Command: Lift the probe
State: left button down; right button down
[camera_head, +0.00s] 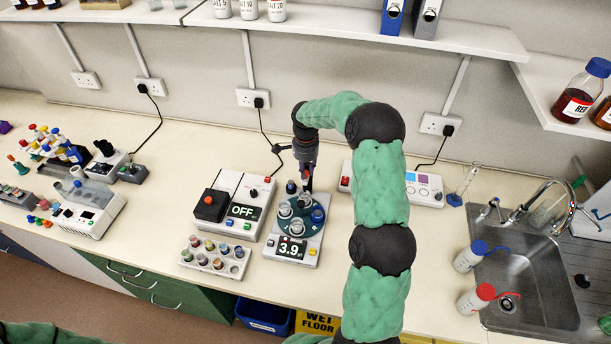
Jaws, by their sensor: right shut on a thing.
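My right gripper (306,178) reaches down from above, over the device with the 3.9 display (283,250). It is shut on the probe (306,190), a small, slim piece mostly hidden by the fingers. Beneath it is the device's dark round carousel, which carries several grey-topped vessels and one blue one. I cannot tell whether the probe's lower end touches a vessel. My left gripper is out of view.
A device reading OFF (244,212) stands just left, with a vial rack (214,262) in front. A flat panel with coloured pads (424,188) is behind my right arm. A sink (530,290) and two wash bottles are at right. Shelves overhang the back.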

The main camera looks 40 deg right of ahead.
jog(key=shift+r, duration=0.65)
jog(key=shift+w+d, duration=0.1)
jog(key=shift+w, duration=0.05)
jog(key=c, duration=1.1)
grip_release()
jog(key=shift+o, duration=0.3)
notch_tip(320, 180, up, 12)
